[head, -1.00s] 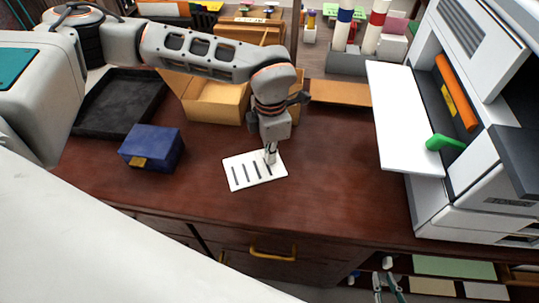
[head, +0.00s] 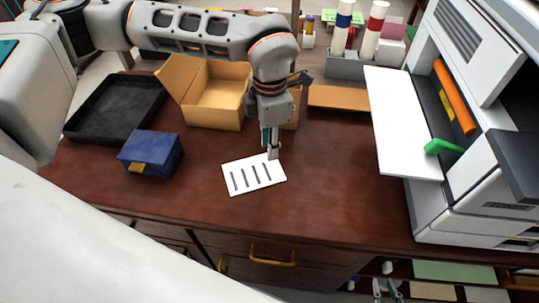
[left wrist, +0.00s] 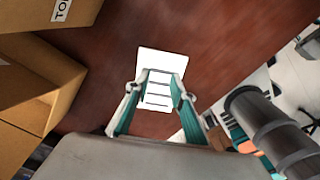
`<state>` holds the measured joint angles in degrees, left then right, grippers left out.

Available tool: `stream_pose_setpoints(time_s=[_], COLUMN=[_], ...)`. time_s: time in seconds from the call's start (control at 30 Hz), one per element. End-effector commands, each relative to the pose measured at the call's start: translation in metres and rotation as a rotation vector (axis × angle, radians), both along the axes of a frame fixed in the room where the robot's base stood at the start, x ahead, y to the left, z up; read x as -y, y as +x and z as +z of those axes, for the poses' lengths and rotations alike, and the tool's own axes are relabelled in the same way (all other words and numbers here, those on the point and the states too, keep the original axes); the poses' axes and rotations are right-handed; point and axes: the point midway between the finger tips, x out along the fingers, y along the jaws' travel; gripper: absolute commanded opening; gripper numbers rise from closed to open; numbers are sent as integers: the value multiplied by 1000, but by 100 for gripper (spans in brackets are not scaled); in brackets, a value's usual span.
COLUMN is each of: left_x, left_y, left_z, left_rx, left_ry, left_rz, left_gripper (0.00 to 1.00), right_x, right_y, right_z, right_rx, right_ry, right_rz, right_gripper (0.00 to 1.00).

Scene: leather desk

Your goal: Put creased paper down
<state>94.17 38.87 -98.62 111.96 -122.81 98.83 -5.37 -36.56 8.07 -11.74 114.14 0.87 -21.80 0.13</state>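The creased paper (head: 254,174), a white sheet with several dark lines, lies flat on the brown desk (head: 330,190). My left gripper (head: 270,153) is at its far edge, pointing down. In the left wrist view the paper (left wrist: 160,62) shows beyond and between the spread fingers of my left gripper (left wrist: 160,82), which is open. No part of the paper looks pinched. My right gripper (head: 388,292) hangs low at the bottom of the head view, in front of the desk, its fingers apart; it is partly cut off.
A blue box (head: 152,152) and a black tray (head: 78,128) are to the left. An open cardboard box (head: 215,112) stands behind the paper. A white machine (head: 450,210) with a protruding white tray (head: 400,130) is at right. The desk between paper and machine is clear.

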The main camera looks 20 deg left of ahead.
Motion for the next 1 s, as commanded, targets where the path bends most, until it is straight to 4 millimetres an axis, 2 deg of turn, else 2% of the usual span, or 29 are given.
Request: stream_pose_setpoints(time_s=[0.1,0.33,1.0], left_x=[0,0,0], left_y=[1,0,0], left_z=[25,52,61], left_rx=[5,3,5], left_ry=[-1,0,-1], left_rz=[0,0,0], left_gripper=[24,24,24], right_x=[0,0,0], right_y=[0,0,1], right_z=[0,0,3], right_rx=[0,0,2], right_ry=[0,1,1], right_rz=[0,-1,0], right_gripper=[18,18,18])
